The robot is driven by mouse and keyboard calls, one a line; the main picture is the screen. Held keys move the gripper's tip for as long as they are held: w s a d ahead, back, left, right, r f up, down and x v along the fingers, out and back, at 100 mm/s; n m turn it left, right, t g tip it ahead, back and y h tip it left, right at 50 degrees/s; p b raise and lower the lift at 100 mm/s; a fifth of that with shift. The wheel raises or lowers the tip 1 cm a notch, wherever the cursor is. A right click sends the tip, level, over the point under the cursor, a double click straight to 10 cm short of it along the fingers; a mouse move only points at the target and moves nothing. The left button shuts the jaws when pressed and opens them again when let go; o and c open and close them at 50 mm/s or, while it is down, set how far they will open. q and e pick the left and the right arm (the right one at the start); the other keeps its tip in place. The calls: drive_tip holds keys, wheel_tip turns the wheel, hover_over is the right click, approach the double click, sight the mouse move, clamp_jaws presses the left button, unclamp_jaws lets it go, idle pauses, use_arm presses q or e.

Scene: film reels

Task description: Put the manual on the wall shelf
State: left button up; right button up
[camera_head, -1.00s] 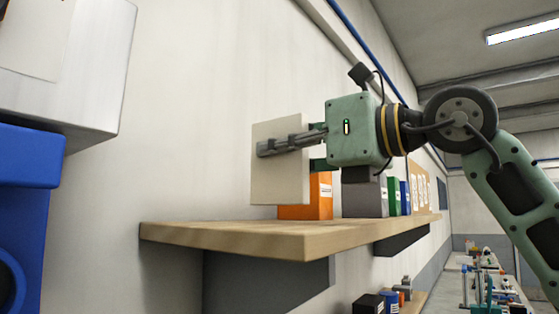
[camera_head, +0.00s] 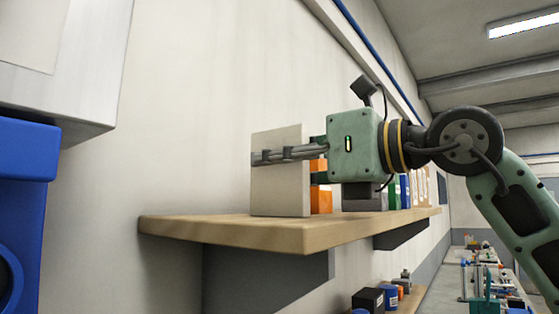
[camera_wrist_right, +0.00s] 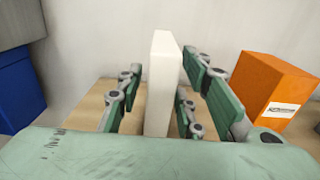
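The manual (camera_head: 278,192), a cream-white slab, stands upright on the wooden wall shelf (camera_head: 215,228), its bottom edge at the board in the head view. My right gripper (camera_head: 264,156) reaches in from the right with its fingers either side of the manual. In the right wrist view the manual (camera_wrist_right: 160,95) stands between the fingers of the gripper (camera_wrist_right: 162,80). A narrow gap shows at its left side, and the right finger is very close to it. The fingers look parted. My left gripper is not in view.
An orange box (camera_head: 320,195) stands on the shelf beside the manual, with a grey box and several coloured binders (camera_head: 404,190) further along. A blue object (camera_head: 25,190) and a white cabinet (camera_head: 85,90) are at the left. The shelf's left end is clear.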

drive_tip(key=shift+r, duration=0.15)
drive_tip(key=shift+s+d, duration=0.15)
drive_tip(key=shift+d, duration=0.05)
drive_tip(key=b+v, duration=0.4)
drive_tip(key=v, duration=0.7)
drive_tip(key=shift+s+d+b, duration=0.15)
drive_tip(key=shift+d+b, duration=0.05)
drive_tip(key=shift+b, duration=0.2)
